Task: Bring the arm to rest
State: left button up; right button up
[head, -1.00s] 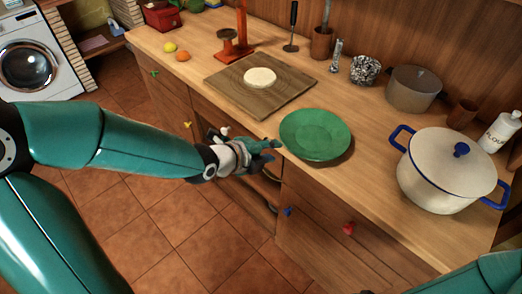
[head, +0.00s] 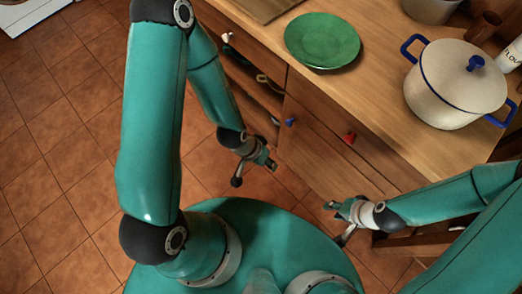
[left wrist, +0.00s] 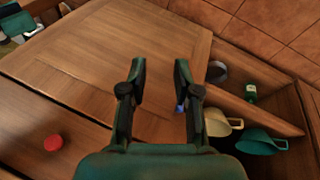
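My left arm is folded, and its gripper (head: 262,160) hangs over the floor in front of the cabinet. In the left wrist view the left gripper (left wrist: 160,75) has its two fingers apart with nothing between them, facing the wooden cabinet front (left wrist: 110,55). My right gripper (head: 340,212) is in front of the cabinet's lower front, low and to the right of the left one. It is small in the head view, and I cannot tell whether its fingers are apart.
A green plate (head: 322,40) lies near the counter's edge, left of a cream pot (head: 455,90) with blue handles. Open shelves below hold a yellow cup (left wrist: 220,125) and a green cup (left wrist: 262,142). The tiled floor (head: 60,150) at left is clear.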

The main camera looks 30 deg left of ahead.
pick_arm(q)
jog(key=s+f+n, duration=0.1)
jog(key=s, duration=0.1)
jog(key=s+f+n+g, duration=0.1)
jog(key=n, duration=0.1)
jog(key=shift+s+f, duration=0.35)
jog(key=shift+f, duration=0.05)
